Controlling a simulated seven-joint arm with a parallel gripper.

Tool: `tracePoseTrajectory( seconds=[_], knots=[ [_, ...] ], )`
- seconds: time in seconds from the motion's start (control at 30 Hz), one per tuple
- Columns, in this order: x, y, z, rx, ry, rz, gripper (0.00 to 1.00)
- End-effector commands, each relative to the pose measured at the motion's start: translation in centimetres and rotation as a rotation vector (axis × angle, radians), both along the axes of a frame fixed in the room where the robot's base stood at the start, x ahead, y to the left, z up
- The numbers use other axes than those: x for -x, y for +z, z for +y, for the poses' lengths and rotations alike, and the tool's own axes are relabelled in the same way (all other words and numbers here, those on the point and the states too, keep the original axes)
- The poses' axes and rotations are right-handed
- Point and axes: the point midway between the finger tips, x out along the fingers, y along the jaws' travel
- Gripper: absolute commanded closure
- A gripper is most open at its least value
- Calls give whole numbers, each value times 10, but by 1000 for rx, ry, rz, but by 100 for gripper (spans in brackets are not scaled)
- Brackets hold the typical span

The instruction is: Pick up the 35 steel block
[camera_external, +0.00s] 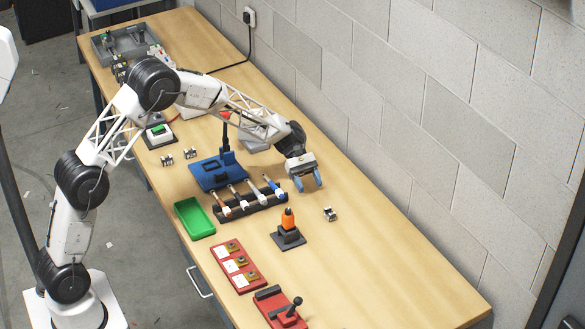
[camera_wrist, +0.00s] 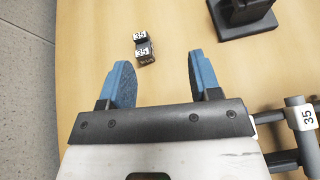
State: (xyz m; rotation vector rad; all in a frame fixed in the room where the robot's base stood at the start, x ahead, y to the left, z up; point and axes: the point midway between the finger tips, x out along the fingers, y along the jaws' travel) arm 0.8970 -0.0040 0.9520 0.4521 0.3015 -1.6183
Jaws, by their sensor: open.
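The 35 steel block (camera_wrist: 145,47) is a small dark block with white "35" labels. It lies on the bare wood beyond my fingertips in the wrist view, a little left of the middle between them. In the external view the small block (camera_external: 330,214) lies on the table to the right of and nearer than my gripper (camera_external: 308,182). My gripper, with its blue fingers, is open and empty above the table; it also shows in the wrist view (camera_wrist: 157,72). Nothing hides the block.
An orange-tipped tool on a dark base (camera_external: 288,232) stands left of the block. A rack of tools (camera_external: 250,204), one handle marked 35, lies left of my gripper. Two similar small blocks (camera_external: 178,157) lie farther left. The grey wall is behind; wood around the block is clear.

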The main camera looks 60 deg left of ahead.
Motion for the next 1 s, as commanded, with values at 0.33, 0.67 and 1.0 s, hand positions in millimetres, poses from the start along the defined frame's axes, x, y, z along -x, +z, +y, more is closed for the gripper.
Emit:
tracePoseTrajectory(
  seconds=[0.33, 0.67, 1.0],
  knots=[
    [-35, -39, 10, 78, 68, 74, 43],
    [-36, -41, 11, 83, 72, 79, 43],
    [-36, -48, -5, 83, 71, 78, 43]
  ],
)
